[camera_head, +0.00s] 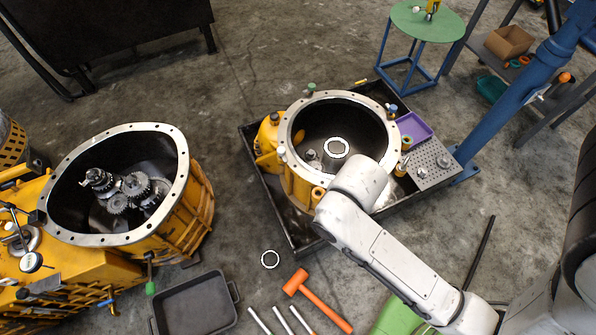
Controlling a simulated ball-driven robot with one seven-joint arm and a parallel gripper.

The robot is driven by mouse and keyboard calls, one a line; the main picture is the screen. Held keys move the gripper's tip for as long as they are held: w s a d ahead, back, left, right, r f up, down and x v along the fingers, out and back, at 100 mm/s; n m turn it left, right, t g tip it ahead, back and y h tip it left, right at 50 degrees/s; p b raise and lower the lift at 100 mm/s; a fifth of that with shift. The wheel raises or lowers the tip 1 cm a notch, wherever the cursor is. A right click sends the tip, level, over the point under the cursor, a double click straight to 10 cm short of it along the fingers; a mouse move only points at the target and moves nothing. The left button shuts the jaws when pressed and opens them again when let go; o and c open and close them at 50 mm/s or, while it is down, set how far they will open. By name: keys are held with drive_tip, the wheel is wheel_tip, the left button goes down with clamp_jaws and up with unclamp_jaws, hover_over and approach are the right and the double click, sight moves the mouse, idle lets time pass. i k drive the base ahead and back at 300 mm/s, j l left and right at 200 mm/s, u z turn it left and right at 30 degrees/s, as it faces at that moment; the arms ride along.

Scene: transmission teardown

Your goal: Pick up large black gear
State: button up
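No part stands out clearly as a large black gear. Several dark grey metal gears sit inside the open yellow housing on the left; one is a toothed gear (136,184), and a darker gear on a shaft (98,178) stands at its upper left. My arm reaches from the lower right to the front rim of the second yellow housing (300,185), which stands in a black tray. My gripper does not show; the last visible arm link hides what lies below it. Inside the second housing a pale ring (336,147) shows beside the arm.
The left housing (185,190) has a wide metal rim. A blue post (510,95) stands right of the black tray (262,175). Floor between the housings is mostly clear.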

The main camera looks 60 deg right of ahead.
sight(318, 166)
drive_tip(key=l+u, duration=0.45)
drive_tip(key=l, duration=0.6)
drive_tip(key=l+z, duration=0.15)
drive_tip(key=z, duration=0.25)
drive_tip(key=i+l+z, duration=0.15)
drive_tip(key=z, duration=0.25)
drive_tip(key=i+l+z, duration=0.1)
drive_tip(key=z, duration=0.3)
drive_tip(key=i+l+z, duration=0.1)
drive_tip(key=z, duration=0.25)
